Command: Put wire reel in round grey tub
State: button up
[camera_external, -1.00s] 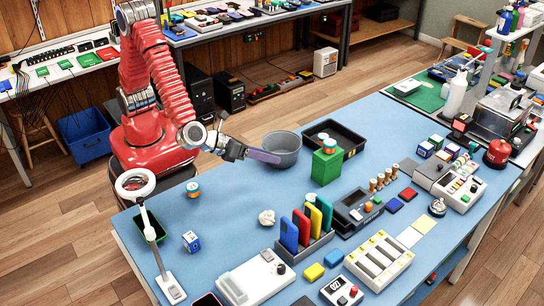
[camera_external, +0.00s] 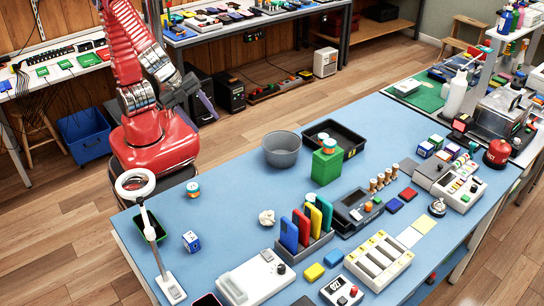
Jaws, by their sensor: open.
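The round grey tub (camera_external: 282,158) stands upright on the blue bench near its back edge. What I can see of its inside is plain grey; its floor is partly hidden by the near wall. A small reel-like cylinder with white, orange and teal bands (camera_external: 193,189) stands on the bench at the left. A similar banded cylinder (camera_external: 329,146) sits on top of a green block (camera_external: 326,168) right of the tub. I cannot tell which is the wire reel. My gripper (camera_external: 207,104) is open, raised behind the bench, left of the tub and apart from everything.
A black tray (camera_external: 354,146) lies right of the tub, behind the green block. A ring lamp (camera_external: 136,184) stands at the bench's left end. A crumpled pale lump (camera_external: 267,217) and a phone rack (camera_external: 305,245) lie in front.

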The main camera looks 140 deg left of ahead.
jog(key=s+d+r+n+t+h, duration=0.2)
jog(key=s+d, duration=0.4)
jog(key=d, duration=0.4)
jog(key=r+n+h, duration=0.1)
jog(key=n+h, duration=0.1)
jog(key=shift+s+d+n+h, duration=0.2)
jog(key=shift+s+n+h, duration=0.1)
jog(key=shift+n+h, duration=0.1)
jog(key=shift+o, duration=0.5)
jog(key=w+a+f+n+g, duration=0.1)
jog(key=w+a+f, duration=0.4)
jog(key=w+a, duration=0.4)
jog(key=w+a+f+g+h, duration=0.1)
jog(key=w+a+f, duration=0.4)
jog(key=w+a, duration=0.35)
jog(key=w+a+f+n+g, duration=0.1)
jog(key=w+a+f, duration=0.3)
jog(key=w+a, duration=0.45)
jog(key=w+a+r+m+t, duration=0.2)
jog(key=w+a+m, duration=0.2)
jog(key=w, duration=0.5)
jog(key=shift+a, duration=0.2)
